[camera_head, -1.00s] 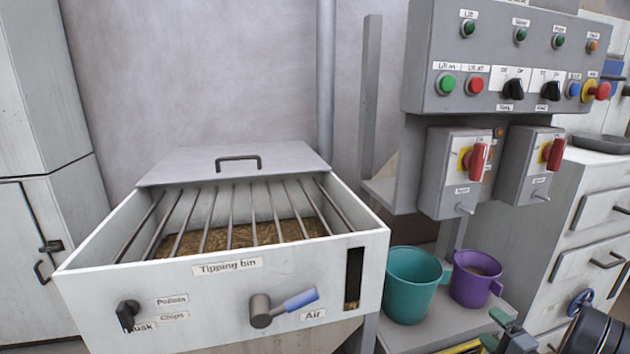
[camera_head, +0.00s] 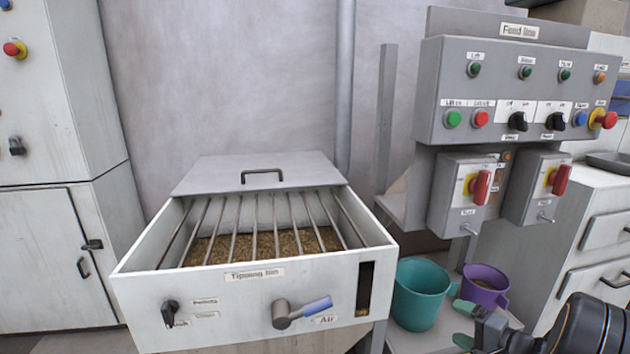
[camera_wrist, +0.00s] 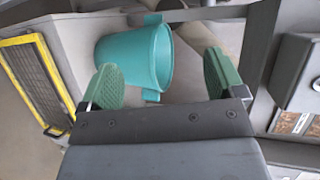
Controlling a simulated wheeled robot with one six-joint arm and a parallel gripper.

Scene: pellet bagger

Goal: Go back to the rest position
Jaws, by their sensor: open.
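My gripper (camera_head: 463,324) is at the lower right of the head view, in front of the teal bucket and the purple one. Its green-padded fingers also show in the wrist view (camera_wrist: 163,78), spread apart with nothing between them that they grip. The teal bucket (camera_head: 420,295) stands on a grey shelf right of the tipping bin; in the wrist view the bucket (camera_wrist: 135,55) appears beyond the fingers, apparently empty. The purple bucket (camera_head: 485,286) stands beside it with some brown material inside, partly hidden by my gripper and arm.
The tipping bin (camera_head: 190,290), barred and holding brown pellets, has its lid (camera_head: 258,174) open. The Feed line panel (camera_head: 490,135) overhangs the buckets. White drawers (camera_head: 598,260) stand at the right, a cabinet (camera_head: 45,250) at the left. A yellow-framed grille (camera_wrist: 40,80) shows in the wrist view.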

